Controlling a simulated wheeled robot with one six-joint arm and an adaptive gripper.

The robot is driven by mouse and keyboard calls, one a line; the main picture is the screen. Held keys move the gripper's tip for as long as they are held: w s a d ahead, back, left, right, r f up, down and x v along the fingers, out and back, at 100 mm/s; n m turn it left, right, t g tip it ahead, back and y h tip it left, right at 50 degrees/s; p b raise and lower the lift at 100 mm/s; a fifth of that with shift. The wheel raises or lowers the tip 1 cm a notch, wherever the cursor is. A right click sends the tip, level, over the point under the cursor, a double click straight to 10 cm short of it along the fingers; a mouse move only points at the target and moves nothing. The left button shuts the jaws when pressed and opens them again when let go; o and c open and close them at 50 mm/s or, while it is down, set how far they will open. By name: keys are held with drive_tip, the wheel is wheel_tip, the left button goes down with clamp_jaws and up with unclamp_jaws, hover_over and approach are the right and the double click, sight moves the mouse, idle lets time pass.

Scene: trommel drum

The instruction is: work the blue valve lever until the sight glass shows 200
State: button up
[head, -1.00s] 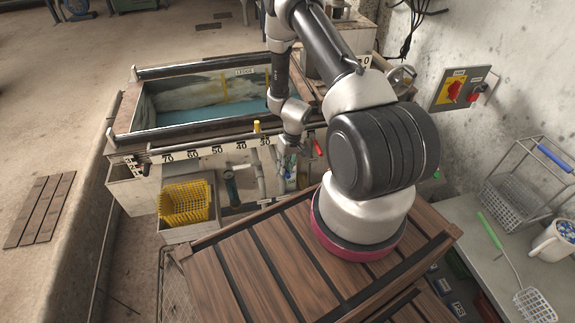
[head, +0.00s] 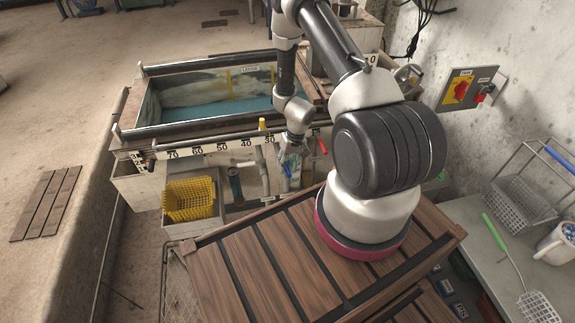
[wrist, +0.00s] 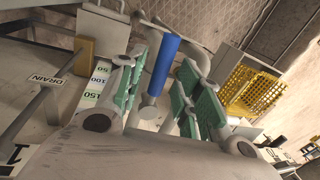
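The blue valve lever (wrist: 163,65) stands between the two green-padded fingers of my gripper (wrist: 160,95) in the wrist view. My gripper is open around the lever, and I cannot tell whether either pad touches it. I see no 200 mark and cannot read the liquid level. In the head view my gripper (head: 292,158) hangs at the front of the tank, small and partly hidden by its wrist.
A water tank (head: 140,128) with a numbered front rail lies behind. A yellow basket (head: 190,200) stands left of my gripper, and a red lever (head: 322,145) is close on its right. A handle labelled DRAIN (wrist: 85,48) is beside the scale. A wall switch panel (head: 458,90) is at right.

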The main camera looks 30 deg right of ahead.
wheel_tip(320, 180, up, 12)
drive_tip(key=d, duration=0.2)
drive_tip(key=shift+s+d, duration=0.15)
drive_tip(key=shift+s, duration=0.15)
drive_tip(key=shift+f, duration=0.15)
